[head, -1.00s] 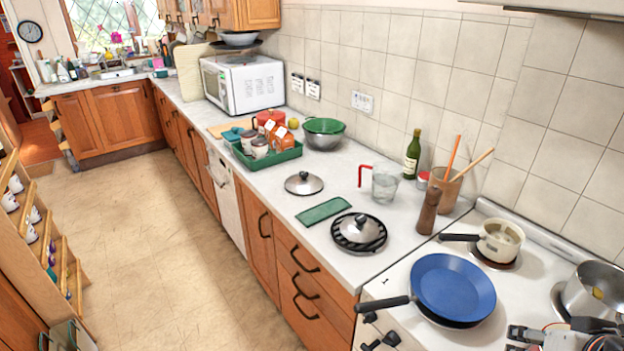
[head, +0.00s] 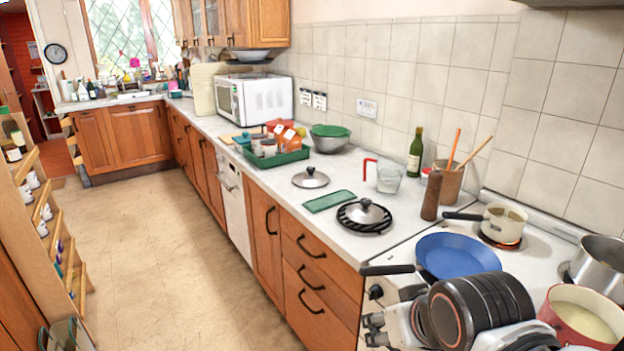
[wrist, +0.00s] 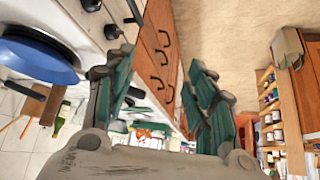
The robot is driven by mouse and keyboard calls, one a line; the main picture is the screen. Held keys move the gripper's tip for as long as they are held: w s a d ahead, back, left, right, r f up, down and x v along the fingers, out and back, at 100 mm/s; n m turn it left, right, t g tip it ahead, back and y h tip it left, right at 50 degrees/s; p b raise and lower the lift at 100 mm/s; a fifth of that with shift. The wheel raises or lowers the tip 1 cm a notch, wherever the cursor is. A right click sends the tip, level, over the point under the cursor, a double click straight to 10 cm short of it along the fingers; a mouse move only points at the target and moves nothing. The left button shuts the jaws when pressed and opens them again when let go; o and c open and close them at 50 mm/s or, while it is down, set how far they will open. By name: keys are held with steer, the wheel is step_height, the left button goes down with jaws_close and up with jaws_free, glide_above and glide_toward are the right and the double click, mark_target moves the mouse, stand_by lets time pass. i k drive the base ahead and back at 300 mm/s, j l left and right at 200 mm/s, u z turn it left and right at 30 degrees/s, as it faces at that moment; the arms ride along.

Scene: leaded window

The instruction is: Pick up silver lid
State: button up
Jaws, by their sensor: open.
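A silver lid (head: 311,177) with a dark knob lies flat on the white counter in the head view. A second silver lid (head: 364,212) sits on a round black ribbed trivet (head: 352,225), nearer the stove. My gripper (head: 374,328) shows at the bottom of the head view, in front of the stove and well apart from both lids. In the wrist view my gripper (wrist: 163,85) is open, its green-padded fingers spread with nothing between them. I cannot make out either lid in the wrist view.
A blue frying pan (head: 456,257), a cream saucepan (head: 502,222) and a red pot (head: 582,316) stand on the stove. A green cloth (head: 329,201) lies between the lids. A glass jug (head: 388,179) and a pepper mill (head: 431,196) stand behind. The floor (head: 185,255) is clear.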

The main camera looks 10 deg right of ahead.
mark_target(311, 178)
steer(key=i+j+u, duration=0.15)
steer(key=i+u, duration=0.15)
steer(key=i+j+u, duration=0.1)
steer(key=i+u, duration=0.2)
steer(key=i, duration=0.15)
steer(key=i+j+z, duration=0.2)
steer(key=i, duration=0.25)
steer(key=i+z, duration=0.2)
steer(key=i, duration=0.2)
